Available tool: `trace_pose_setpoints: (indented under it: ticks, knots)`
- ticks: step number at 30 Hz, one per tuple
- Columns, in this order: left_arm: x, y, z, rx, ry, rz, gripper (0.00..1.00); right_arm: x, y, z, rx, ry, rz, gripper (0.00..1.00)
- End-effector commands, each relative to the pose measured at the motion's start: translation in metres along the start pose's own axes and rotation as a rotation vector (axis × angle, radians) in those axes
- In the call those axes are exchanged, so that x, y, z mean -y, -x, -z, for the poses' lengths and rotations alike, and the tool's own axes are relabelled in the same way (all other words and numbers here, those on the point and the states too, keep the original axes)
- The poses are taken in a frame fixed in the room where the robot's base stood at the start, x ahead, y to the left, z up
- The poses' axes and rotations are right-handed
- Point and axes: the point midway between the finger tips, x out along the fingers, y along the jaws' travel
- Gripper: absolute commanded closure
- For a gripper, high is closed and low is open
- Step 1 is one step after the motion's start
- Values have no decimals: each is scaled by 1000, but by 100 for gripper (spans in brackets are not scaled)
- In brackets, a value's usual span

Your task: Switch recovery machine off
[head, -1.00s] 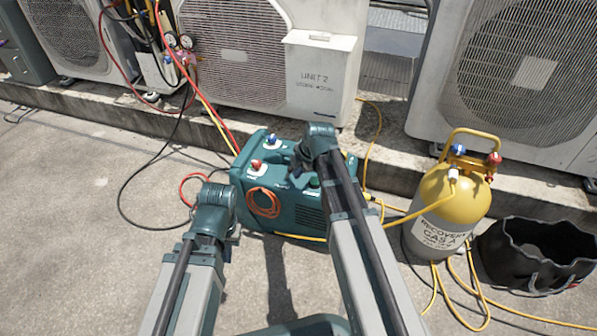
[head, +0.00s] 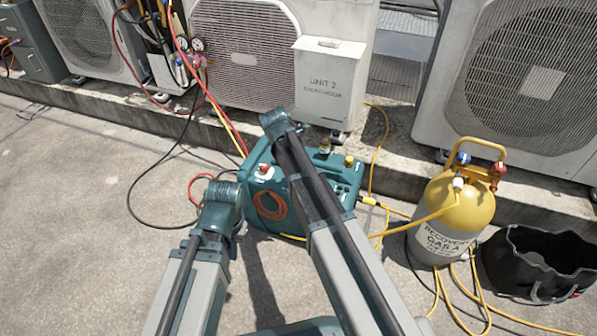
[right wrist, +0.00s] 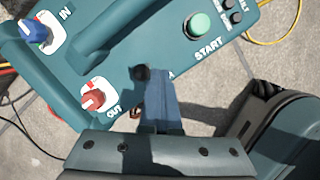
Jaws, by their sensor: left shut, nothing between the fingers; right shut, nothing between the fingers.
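The teal recovery machine (head: 346,196) stands on the concrete, with an orange coil on its front side. In the right wrist view, its panel (right wrist: 150,35) shows a blue IN knob (right wrist: 35,30), a red OUT knob (right wrist: 94,98) and a green START button (right wrist: 198,27). My right gripper (right wrist: 152,78) is shut and empty, over the panel between OUT and START; I cannot tell whether it touches. It hides part of the panel, and I cannot make out an off switch. My left gripper (head: 237,226) is shut and empty in front of the machine's left side.
A yellow recovery cylinder (head: 452,205) and a black bucket (head: 520,290) stand at the right. Yellow hoses lie around them. Condenser units (head: 250,50) line the ledge behind, with a gauge set (head: 190,52) at the left. The concrete at the left is mostly clear.

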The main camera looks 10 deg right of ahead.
Motion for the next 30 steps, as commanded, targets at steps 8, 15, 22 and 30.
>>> trace_pose_setpoints:
  ticks: [8,15,22,30]
  knots:
    - [0,0,0,0,0,0,100,-4,1,3,13,3,14,100]
    - [0,4,0,0,0,0,100,-4,6,2,13,3,13,100]
    - [2,15,-1,0,0,0,100,-5,16,0,12,3,13,100]
    - [2,16,-1,0,0,0,100,-5,17,-1,12,3,13,100]
